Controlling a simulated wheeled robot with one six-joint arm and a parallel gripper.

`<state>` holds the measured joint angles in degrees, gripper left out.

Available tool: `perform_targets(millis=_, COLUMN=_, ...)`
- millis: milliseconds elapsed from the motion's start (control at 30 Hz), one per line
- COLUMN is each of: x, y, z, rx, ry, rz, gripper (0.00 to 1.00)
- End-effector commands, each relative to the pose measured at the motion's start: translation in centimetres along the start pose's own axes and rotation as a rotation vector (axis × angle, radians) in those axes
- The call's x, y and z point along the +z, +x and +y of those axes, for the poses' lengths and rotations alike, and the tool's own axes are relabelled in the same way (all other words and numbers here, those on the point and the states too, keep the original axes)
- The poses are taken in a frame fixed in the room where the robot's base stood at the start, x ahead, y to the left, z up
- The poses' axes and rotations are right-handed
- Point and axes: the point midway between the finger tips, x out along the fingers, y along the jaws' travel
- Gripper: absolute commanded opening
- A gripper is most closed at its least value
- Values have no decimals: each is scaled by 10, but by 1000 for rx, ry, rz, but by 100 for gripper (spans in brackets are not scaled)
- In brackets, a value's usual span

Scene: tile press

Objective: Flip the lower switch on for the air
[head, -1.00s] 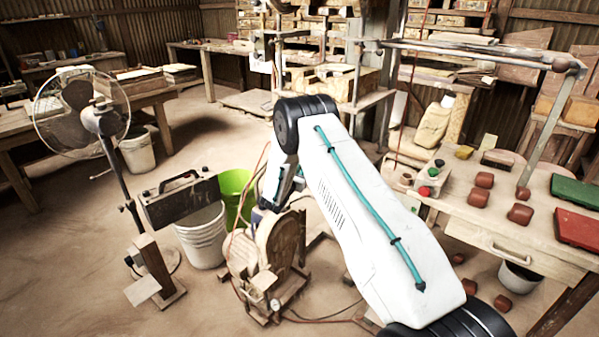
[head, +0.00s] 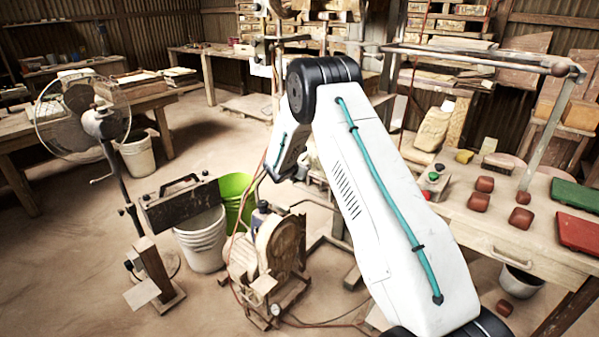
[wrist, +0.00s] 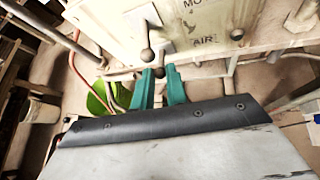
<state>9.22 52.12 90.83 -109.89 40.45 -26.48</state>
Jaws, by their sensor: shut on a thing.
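The upper switch lever (wrist: 147,54) is just left of and above the lower switch lever (wrist: 160,71). My gripper (wrist: 163,76) has teal fingers, shut on the ball end of the lower lever. The upper lever's ball is close to the left fingertip. In the head view my arm hides my gripper.
A green bucket (head: 236,190), a white bucket (head: 202,240) and a wooden-cased machine (head: 278,248) stand on the floor left of my arm. A bench (head: 480,232) with red-brown blocks is at the right. A fan (head: 80,115) stands at the left.

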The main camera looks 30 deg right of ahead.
Motion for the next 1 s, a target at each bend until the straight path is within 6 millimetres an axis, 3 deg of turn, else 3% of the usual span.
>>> perform_targets(millis=300, x=5, y=-1, z=0, rx=-10, ry=26, rz=96, gripper=0)
perform_targets(millis=767, x=5, y=-1, z=0, rx=-12, ry=28, rz=109, gripper=0)
perform_targets(millis=800, x=5, y=-1, z=0, rx=-12, ry=28, rz=108, gripper=25)
perform_targets(millis=833, x=5, y=-1, z=0, rx=-12, ry=28, rz=108, gripper=34)
perform_targets(millis=1000, x=6, y=-1, z=0, rx=-12, ry=28, rz=107, gripper=36)
